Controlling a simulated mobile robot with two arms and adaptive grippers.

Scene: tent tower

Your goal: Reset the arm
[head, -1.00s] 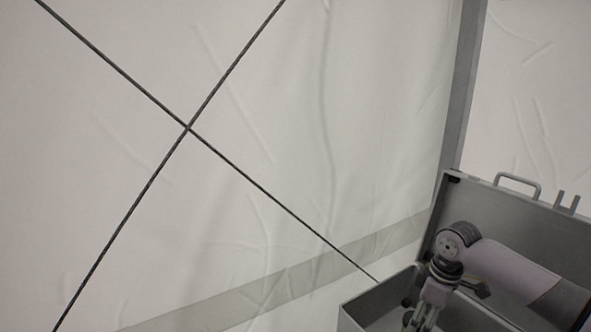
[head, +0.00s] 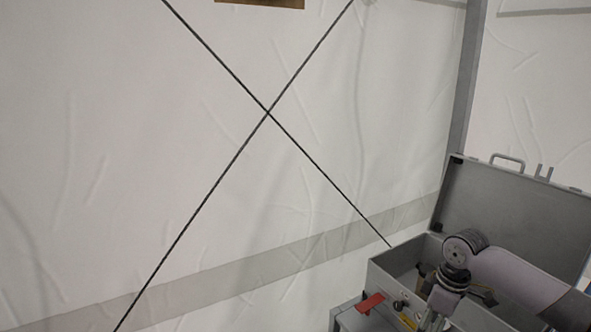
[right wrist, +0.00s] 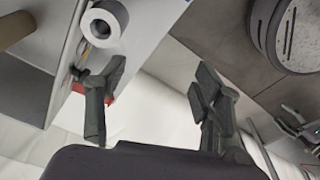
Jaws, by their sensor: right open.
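My right arm (head: 455,270) reaches in at the lower right of the head view, in front of an open grey metal case (head: 515,215). Its gripper end is hard to make out there. In the right wrist view my right gripper (right wrist: 157,78) has its two dark fingers spread wide with nothing between them. A white roll (right wrist: 103,22) lies on a pale surface beyond the left finger. A red thing shows partly behind that finger.
White tent fabric with two crossing dark cords (head: 268,112) fills most of the head view. A grey pole (head: 463,100) stands behind the case. A red piece (head: 370,303) lies near the case's front corner. A round grey thing (right wrist: 290,35) is at the upper right.

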